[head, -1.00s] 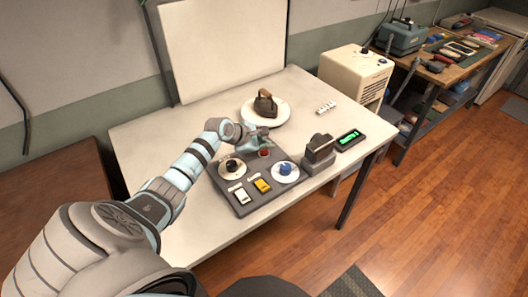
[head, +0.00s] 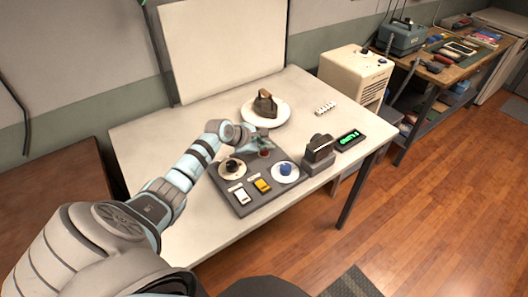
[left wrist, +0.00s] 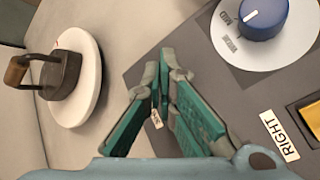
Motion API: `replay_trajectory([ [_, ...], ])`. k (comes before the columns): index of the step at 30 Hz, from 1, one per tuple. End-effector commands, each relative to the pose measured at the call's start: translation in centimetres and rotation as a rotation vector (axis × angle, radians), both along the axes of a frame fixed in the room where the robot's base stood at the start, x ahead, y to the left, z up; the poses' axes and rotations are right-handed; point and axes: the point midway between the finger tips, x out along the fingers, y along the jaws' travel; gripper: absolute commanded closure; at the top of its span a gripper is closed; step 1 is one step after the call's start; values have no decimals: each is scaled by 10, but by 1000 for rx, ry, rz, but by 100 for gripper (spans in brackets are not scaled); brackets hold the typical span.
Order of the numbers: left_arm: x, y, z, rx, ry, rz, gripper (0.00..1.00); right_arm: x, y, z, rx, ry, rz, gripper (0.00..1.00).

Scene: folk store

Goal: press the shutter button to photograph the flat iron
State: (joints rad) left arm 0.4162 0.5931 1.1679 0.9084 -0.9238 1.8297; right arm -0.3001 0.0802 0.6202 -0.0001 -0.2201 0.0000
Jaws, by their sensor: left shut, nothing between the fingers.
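The flat iron (head: 265,103), dark with a wooden handle, stands on a round white plate (head: 285,117) at the back of the table. It also shows at the left of the left wrist view (left wrist: 62,76). The grey control panel (head: 236,201) lies in front of it. A red button (head: 265,153) on the panel's back part is mostly covered by my left gripper (head: 262,151), which is shut and empty, pointing down at it. In the left wrist view the closed fingers (left wrist: 165,76) hide the button, and contact cannot be told. My right gripper is not in view.
The panel carries a blue knob (head: 286,169), a dark knob (head: 232,164), a white switch (head: 241,196) and a yellow switch (head: 262,186). A grey camera-like device (head: 319,153) and a green-lit display (head: 349,139) stand to the right. A white backdrop (head: 225,45) stands behind.

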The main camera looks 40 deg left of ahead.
Motion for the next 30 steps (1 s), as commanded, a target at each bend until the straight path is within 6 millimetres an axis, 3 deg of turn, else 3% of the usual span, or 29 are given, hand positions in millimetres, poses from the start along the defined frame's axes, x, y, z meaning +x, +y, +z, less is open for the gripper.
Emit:
replay_trajectory([
  [30, 0, 0, -10, 1, 0, -1, 100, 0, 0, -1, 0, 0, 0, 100],
])
